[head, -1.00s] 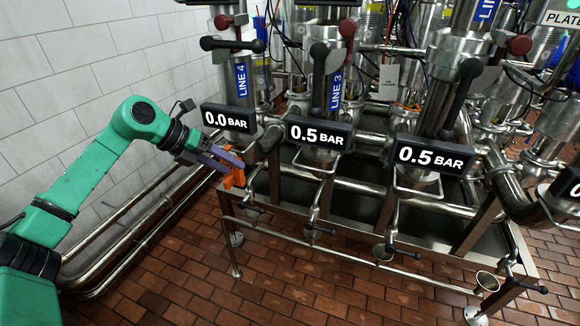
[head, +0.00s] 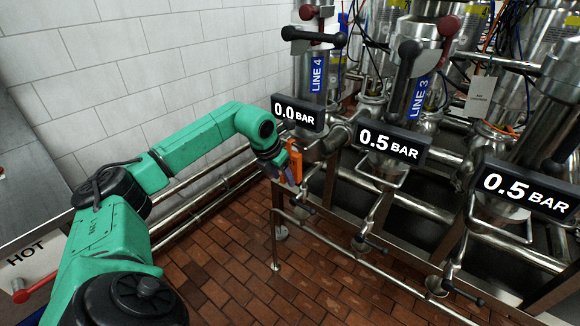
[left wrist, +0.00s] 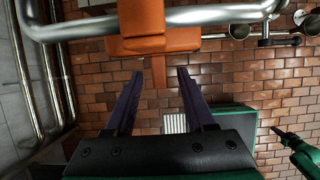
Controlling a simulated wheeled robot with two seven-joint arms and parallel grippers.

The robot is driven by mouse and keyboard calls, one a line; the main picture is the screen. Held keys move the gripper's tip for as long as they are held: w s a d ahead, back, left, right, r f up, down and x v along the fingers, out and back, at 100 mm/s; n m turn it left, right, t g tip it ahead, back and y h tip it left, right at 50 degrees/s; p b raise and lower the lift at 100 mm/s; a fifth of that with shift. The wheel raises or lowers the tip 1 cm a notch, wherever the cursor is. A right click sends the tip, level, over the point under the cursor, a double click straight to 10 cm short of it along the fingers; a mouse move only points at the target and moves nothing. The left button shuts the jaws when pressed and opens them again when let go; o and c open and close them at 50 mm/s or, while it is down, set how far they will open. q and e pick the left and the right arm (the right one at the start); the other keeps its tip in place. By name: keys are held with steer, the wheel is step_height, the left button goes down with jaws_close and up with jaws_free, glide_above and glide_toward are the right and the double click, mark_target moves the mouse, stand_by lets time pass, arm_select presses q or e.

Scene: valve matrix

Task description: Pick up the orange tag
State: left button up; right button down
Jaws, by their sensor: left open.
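The orange tag (head: 295,163) is by the left end of the pipework, below the 0.0 BAR display. In the left wrist view the orange tag (left wrist: 150,42) is a blocky piece in front of a steel pipe, with a narrow part reaching down between the fingertips. My left gripper (head: 288,174) is at the tag, partly hidden by its own wrist in the head view. In the left wrist view its two purple fingers (left wrist: 154,78) are apart, with clear gaps beside the narrow part. A green arm part of mine shows at the right there; its gripper is too small to read.
The 0.0 BAR display (head: 298,113) and LINE 4 valve stand just above the tag. Steel pipes (head: 232,170) run along the tiled wall behind my left arm. A steel frame leg (head: 276,228) stands below. The brick floor (head: 235,265) in front is clear.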

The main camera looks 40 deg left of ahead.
arm_select(q)
steer(key=shift+w+f, duration=0.15)
jaws_close()
